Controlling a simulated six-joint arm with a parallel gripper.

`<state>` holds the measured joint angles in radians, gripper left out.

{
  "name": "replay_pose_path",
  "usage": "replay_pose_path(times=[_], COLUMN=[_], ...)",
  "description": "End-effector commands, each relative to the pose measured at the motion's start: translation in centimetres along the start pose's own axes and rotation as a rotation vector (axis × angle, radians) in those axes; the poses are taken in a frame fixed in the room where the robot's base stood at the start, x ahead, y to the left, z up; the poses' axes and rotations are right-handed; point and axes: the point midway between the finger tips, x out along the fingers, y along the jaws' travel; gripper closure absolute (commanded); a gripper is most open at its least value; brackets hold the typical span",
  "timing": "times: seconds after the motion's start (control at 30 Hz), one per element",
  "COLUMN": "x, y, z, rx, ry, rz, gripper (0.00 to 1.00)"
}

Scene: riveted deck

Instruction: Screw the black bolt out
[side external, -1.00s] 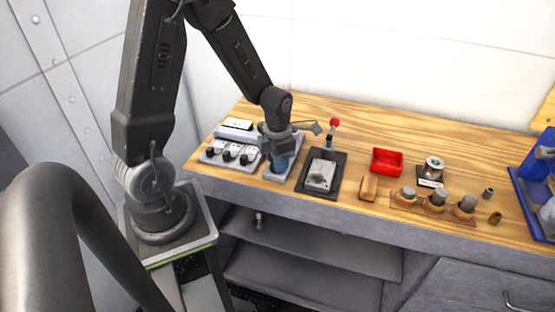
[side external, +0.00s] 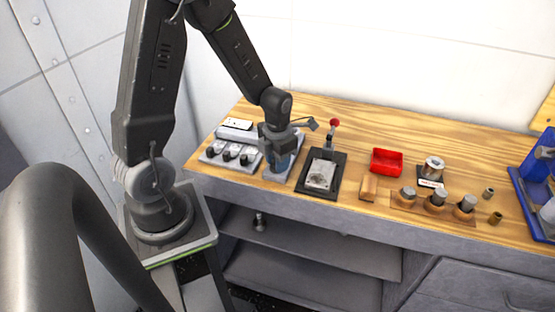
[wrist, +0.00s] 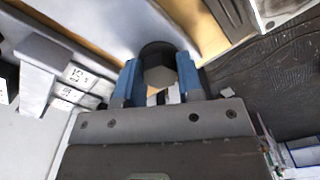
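The black bolt shows in the wrist view as a dark hexagonal head (wrist: 159,72) between the two blue fingers. My gripper (wrist: 159,85) has a finger on each side of the head, and both appear to touch it. The bolt's thread is hidden. In the side view my gripper (side external: 278,163) points down over a light grey plate (side external: 291,172) at the left part of the bench. The bolt cannot be made out there behind the fingers.
A block with several black knobs (side external: 229,152) stands close on the left. A dark fixture with a red-knobbed lever (side external: 334,122) stands close on the right. Further right are a red tray (side external: 387,162), a wooden holder with pegs (side external: 433,205) and a blue bin (side external: 527,190).

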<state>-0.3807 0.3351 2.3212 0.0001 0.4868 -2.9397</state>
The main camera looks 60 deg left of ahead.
Motion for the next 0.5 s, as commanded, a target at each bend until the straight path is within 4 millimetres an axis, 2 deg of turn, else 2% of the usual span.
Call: replay_pose_path(times=[0.03, 0.23, 0.5], x=[0.15, 0.04, -0.15], y=[-0.03, -0.01, 0.01], z=[-0.18, -0.06, 0.04], rx=[0.001, 0.001, 0.001], ry=[0.006, 0.002, -0.001], rz=[-0.001, 0.0, 0.0], gripper=[0.61, 0.42, 0.41])
